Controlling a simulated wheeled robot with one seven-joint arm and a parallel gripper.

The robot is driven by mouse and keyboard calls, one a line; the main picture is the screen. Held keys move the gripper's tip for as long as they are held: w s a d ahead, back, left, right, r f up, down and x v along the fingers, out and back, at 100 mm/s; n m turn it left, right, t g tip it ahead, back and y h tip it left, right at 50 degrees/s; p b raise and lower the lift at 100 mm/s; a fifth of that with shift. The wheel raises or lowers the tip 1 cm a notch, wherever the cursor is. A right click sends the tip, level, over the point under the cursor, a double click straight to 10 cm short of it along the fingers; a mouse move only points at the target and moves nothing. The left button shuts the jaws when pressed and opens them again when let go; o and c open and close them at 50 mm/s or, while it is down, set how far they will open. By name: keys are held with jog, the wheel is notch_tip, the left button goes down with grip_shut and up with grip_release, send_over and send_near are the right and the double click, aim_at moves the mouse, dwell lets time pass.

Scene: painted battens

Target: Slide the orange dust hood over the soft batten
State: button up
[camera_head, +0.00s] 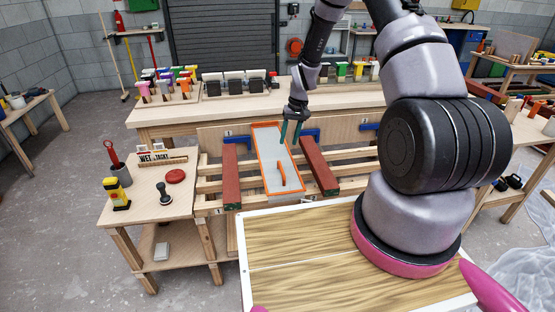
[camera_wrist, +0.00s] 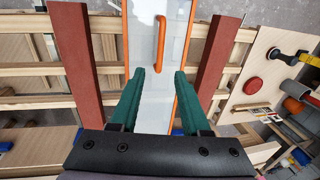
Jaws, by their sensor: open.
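The orange dust hood (camera_head: 268,150) is a long, pale see-through panel with an orange rim. It lies on the slatted rack between two dark red battens, one on the left (camera_head: 231,175) and one on the right (camera_head: 318,165). Its orange handle (camera_head: 281,176) stands near the front end, and the handle also shows in the wrist view (camera_wrist: 160,42). My gripper (camera_head: 291,134) is over the far right part of the hood. I cannot tell which batten is the soft one.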

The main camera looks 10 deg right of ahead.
aim_at(281, 167)
jog(key=f, duration=0.4)
jog(key=a+f, duration=0.1)
jog(key=f, duration=0.2)
jog(key=a+f, duration=0.1)
jog(key=f, duration=0.3)
jog(key=shift+w+a+f, duration=0.1)
jog(key=shift+a+f, duration=0.1)
jog(key=shift+f, duration=0.1)
jog(key=shift+c, duration=0.4)
grip_shut()
dwell(0.6)
